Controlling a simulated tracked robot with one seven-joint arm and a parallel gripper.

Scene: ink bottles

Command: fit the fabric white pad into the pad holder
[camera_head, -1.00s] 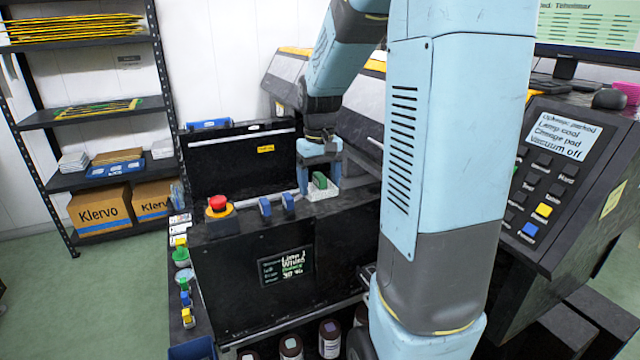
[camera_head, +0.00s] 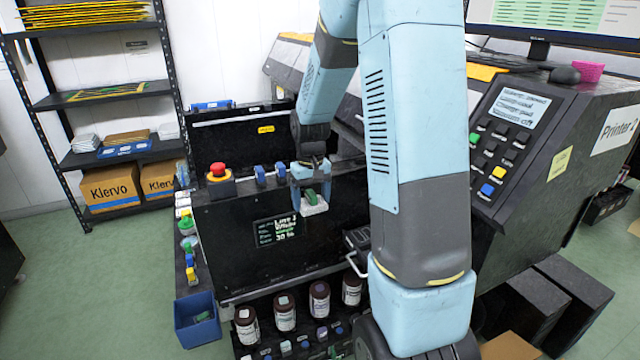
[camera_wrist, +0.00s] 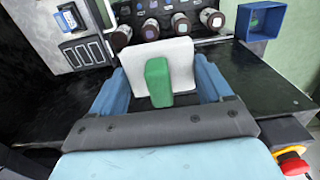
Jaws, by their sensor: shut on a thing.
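The white pad (camera_head: 315,205) has a flat, pale face and a green grip (camera_head: 310,195) on its back. My gripper (camera_head: 310,178) is shut on the green grip and holds the pad in the air before the black machine's front. In the wrist view the white pad (camera_wrist: 128,62) and the green grip (camera_wrist: 158,84) sit between the blue fingers of my gripper (camera_wrist: 160,90). I cannot tell for certain which part is the pad holder. A dark fixture with a pale handle (camera_head: 357,262) stands right of the pad, partly hidden by my arm.
Several brown bottles (camera_head: 284,312) stand low in the machine's front. A blue bin (camera_head: 197,318) is at lower left, beside a row of small coloured items. A red emergency button (camera_head: 217,170) stands on top. The printer (camera_head: 560,140) is at right; green floor is free at left.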

